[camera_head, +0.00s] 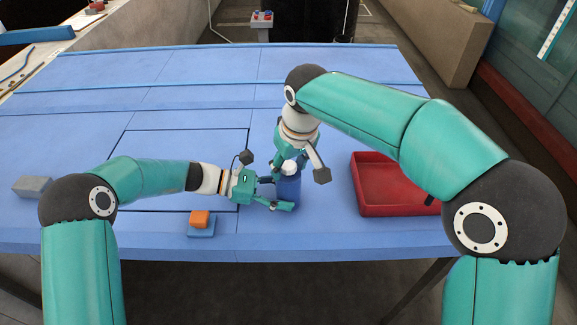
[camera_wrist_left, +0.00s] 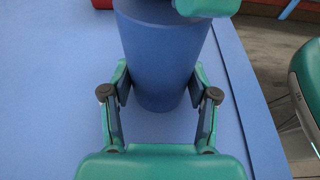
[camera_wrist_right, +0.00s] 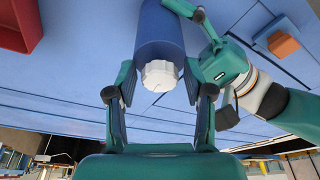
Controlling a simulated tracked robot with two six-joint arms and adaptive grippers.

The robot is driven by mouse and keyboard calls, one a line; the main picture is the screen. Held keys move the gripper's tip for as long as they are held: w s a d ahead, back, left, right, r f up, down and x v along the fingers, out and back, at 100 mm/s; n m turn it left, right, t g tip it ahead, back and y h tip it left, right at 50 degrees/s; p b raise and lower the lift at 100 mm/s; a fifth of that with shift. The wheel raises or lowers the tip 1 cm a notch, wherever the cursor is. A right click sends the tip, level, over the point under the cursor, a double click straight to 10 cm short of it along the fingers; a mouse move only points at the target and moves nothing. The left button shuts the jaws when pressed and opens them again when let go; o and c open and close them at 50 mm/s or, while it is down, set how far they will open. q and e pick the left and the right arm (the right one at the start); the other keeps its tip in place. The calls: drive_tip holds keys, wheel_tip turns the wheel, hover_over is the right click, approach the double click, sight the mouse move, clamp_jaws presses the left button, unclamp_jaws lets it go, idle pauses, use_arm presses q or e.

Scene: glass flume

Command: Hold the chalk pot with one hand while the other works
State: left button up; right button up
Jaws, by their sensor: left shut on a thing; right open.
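The chalk pot (camera_head: 289,190) is a blue cylinder with a white ridged cap (camera_wrist_right: 160,76); it stands upright on the blue table. My left gripper (camera_head: 279,193) is shut on the pot's sides from the left, and the pot's body (camera_wrist_left: 160,55) also fills the space between its fingers in the left wrist view. My right gripper (camera_head: 290,158) comes down from above, over the pot's top. In the right wrist view its open fingers (camera_wrist_right: 162,88) are on either side of the white cap, with gaps visible. In the head view the cap is partly hidden by my right gripper.
A red tray (camera_head: 408,210) lies right of the pot and looks empty. An orange block (camera_head: 199,218) sits on a blue block (camera_head: 201,231) at the front left. A grey block (camera_head: 33,187) lies at the table's left edge. The table's back half is clear.

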drive_tip(key=c, duration=0.7)
drive_tip(key=n+y, duration=0.1)
drive_tip(key=n, duration=0.4)
drive_tip(key=shift+w+d+g, duration=0.1)
drive_tip(key=shift+g, duration=0.3)
drive_tip(key=n+g, duration=0.1)
drive_tip(key=n, duration=0.4)
drive_tip(key=o, duration=0.7)
